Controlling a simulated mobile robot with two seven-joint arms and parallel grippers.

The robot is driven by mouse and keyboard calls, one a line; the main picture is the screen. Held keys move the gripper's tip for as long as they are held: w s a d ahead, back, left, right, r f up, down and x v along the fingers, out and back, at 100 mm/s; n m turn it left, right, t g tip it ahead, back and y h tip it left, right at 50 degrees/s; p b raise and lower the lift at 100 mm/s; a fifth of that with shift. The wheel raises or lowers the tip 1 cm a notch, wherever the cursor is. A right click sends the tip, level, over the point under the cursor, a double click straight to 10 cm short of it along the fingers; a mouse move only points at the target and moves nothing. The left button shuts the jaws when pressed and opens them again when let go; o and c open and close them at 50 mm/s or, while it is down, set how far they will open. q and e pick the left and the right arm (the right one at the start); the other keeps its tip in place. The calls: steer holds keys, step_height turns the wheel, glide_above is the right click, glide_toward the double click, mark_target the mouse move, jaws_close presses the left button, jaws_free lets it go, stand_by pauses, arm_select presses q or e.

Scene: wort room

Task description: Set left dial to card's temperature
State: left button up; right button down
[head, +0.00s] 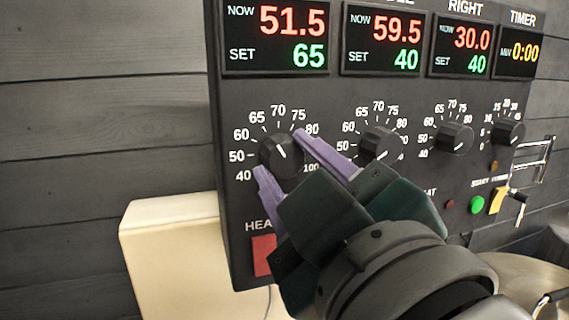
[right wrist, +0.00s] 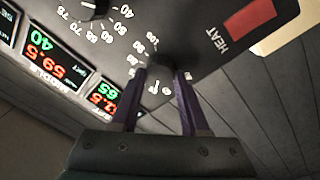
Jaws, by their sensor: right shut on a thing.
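The left dial (head: 281,154) is a black knob on the dark panel, with a white mark that leans up and slightly left, towards the 65 to 70 part of its scale. The left display (head: 276,38) reads NOW 51.5 in red and SET 65 in green. My right gripper (head: 280,151) is shut on the left dial, one purple finger on each side. The right wrist view also shows the dial (right wrist: 159,80) between the fingers. No card with a readable temperature shows. My left gripper is out of view.
The middle dial (head: 381,144), right dial (head: 454,137) and timer dial (head: 509,131) sit further right. A red switch (head: 263,254) is below the left dial. A green button (head: 477,205) and a yellow tag (head: 497,200) are at lower right. A cream box (head: 165,250) stands at left.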

steer(key=shift+c, duration=2)
jaws_free()
steer(key=shift+s, duration=0.1)
steer(key=shift+s+d, duration=0.15)
steer(key=shift+s, duration=0.15)
steer(key=v, duration=0.9)
steer(key=shift+f+p, duration=0.1)
steer(key=shift+p, duration=0.2)
